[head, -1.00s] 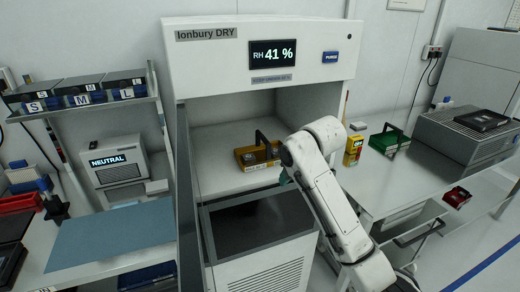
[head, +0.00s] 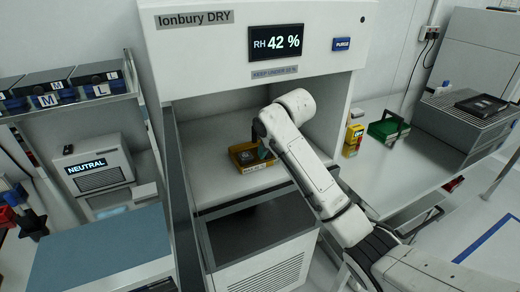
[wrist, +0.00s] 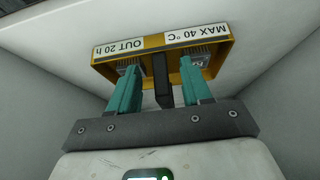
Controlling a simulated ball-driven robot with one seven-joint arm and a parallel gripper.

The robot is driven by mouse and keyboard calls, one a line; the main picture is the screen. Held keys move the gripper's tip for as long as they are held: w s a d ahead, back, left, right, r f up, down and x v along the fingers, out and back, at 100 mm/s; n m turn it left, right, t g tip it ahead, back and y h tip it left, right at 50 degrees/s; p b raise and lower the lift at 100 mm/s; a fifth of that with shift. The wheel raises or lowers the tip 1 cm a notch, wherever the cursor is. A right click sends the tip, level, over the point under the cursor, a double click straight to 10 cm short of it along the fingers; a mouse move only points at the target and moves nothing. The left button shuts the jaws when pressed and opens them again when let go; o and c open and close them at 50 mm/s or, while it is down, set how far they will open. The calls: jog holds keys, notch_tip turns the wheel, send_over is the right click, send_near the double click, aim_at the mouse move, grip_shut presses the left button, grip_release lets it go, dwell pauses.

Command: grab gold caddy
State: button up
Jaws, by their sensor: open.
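The gold caddy (head: 240,164) sits on the floor of the white dry cabinet, with labels on its front. In the wrist view the gold caddy (wrist: 153,41) appears upside down, labelled "OUT 20 h" and "MAX 40 °C", with dark items inside. Its black handle (wrist: 162,82) stands between my gripper's two teal fingers (wrist: 160,84). The fingers are open, with a visible gap on each side of the handle. In the head view my gripper (head: 264,153) is at the caddy's right part, and my arm hides some of it.
The dry cabinet (head: 205,117) has side walls and an overhead panel around my arm; its display reads RH 42 %. A green caddy (head: 386,128) and a yellow device (head: 353,140) stand on the right bench. A grey unit (head: 466,122) is farther right.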

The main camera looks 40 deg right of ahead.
jog(key=w, duration=0.2)
jog(key=w+d, duration=0.1)
jog(key=w, duration=0.1)
jog(key=w+d+p, duration=0.1)
jog(key=w, duration=0.2)
jog(key=shift+r, duration=0.1)
jog(key=shift+w, duration=0.2)
jog(key=shift+w+d+f, duration=0.1)
jog(key=shift+w+f, duration=0.1)
jog(key=shift+f, duration=0.4)
grip_shut()
jog(key=shift+r, duration=0.1)
